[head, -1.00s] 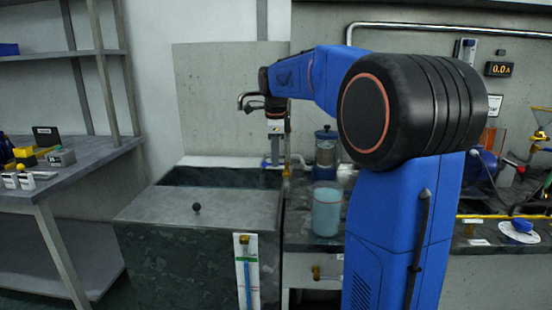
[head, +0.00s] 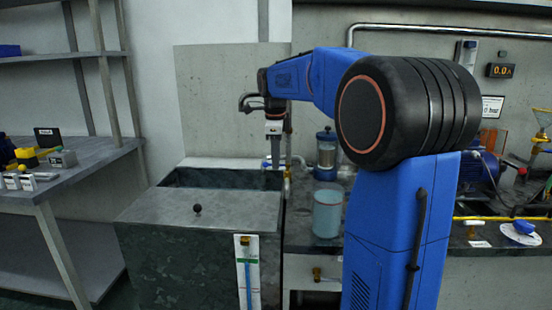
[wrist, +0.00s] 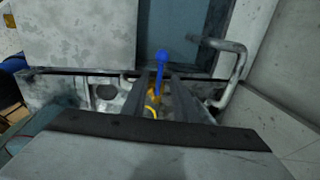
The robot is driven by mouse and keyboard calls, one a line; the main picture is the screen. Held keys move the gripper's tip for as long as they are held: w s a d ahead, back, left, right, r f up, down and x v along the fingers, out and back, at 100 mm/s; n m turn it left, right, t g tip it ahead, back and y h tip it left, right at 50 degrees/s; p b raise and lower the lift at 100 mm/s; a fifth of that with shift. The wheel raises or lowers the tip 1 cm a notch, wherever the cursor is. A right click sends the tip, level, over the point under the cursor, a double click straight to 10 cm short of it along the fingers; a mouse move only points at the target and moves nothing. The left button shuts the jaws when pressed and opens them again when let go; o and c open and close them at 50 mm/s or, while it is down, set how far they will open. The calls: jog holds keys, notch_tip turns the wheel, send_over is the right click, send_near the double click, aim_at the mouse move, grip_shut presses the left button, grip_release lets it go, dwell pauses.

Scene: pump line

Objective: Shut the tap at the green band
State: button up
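The tap's blue lever (wrist: 161,62) stands up from a brass body (wrist: 154,98) in the wrist view, its round knob on top. In the head view a small blue part of it (head: 266,163) shows below my gripper (head: 275,157), largely hidden. My gripper's two dark fingers (wrist: 161,80) are open, one on each side of the lever, with narrow gaps visible. The gauge board (head: 247,290) on the front of the stone tank has a blue column (head: 248,281). Thin red and green marks (head: 246,261) cross it near the column's top; the exact level is too small to tell.
The stone tank (head: 200,260) has a flat cover with a black knob (head: 197,208). A bent metal pipe (wrist: 238,75) rises right of the lever in the wrist view. A translucent blue-green container (head: 327,212) and a blue-lidded jar (head: 326,158) stand on the bench.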

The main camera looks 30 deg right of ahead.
notch_tip(320, 180, up, 17)
jog(key=s+a, duration=0.2)
jog(key=shift+s, duration=0.4)
dwell(0.6)
jog(key=s+a+f+n+t, duration=0.1)
jog(key=s+a+f+n, duration=0.3)
jog(key=s+f+n, duration=0.4)
jog(key=s+a+f+n+t, duration=0.1)
jog(key=s+a+f+n, duration=0.3)
jog(key=s+f+n, duration=0.4)
jog(key=s+a+f+n+t+y, duration=0.1)
jog(key=s+a+f+n, duration=0.3)
jog(key=s+f+n, duration=0.5)
jog(key=s+f, duration=0.8)
jog(key=shift+a, duration=0.4)
